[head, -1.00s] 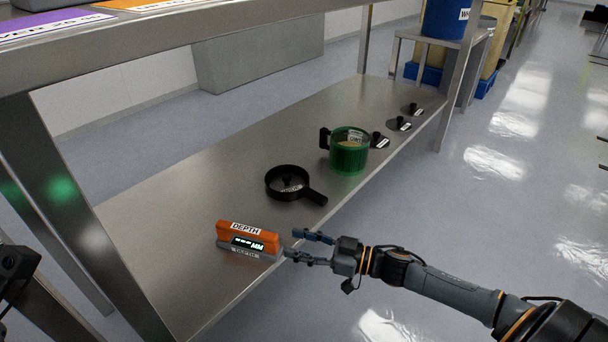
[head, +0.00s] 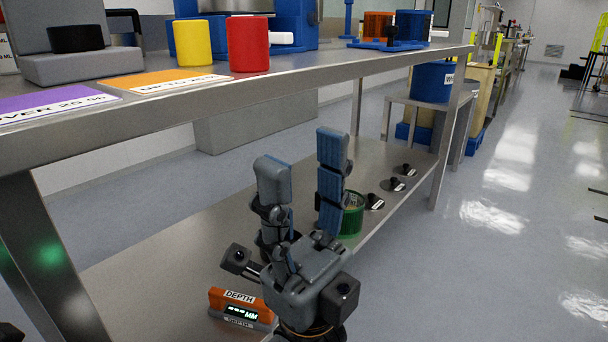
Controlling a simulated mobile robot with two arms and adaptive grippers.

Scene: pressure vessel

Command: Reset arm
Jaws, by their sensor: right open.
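My right gripper (head: 302,180) is large in the middle of the head view, pointing up, with its two blue-padded fingers spread apart and nothing between them. It stands in front of the lower steel shelf (head: 140,280). The orange depth gauge (head: 236,299), with a lit display reading in MM, lies on that shelf at the lower left of the gripper. The green cup (head: 352,216) is partly hidden behind the right finger. The black round pan is mostly hidden behind the gripper.
The upper shelf (head: 280,85) holds a yellow cylinder (head: 193,42), a red cylinder (head: 248,45) and purple and orange label cards. Several small black-knobbed discs (head: 397,185) sit on the lower shelf. A blue bin (head: 432,82) stands behind. The floor at right is clear.

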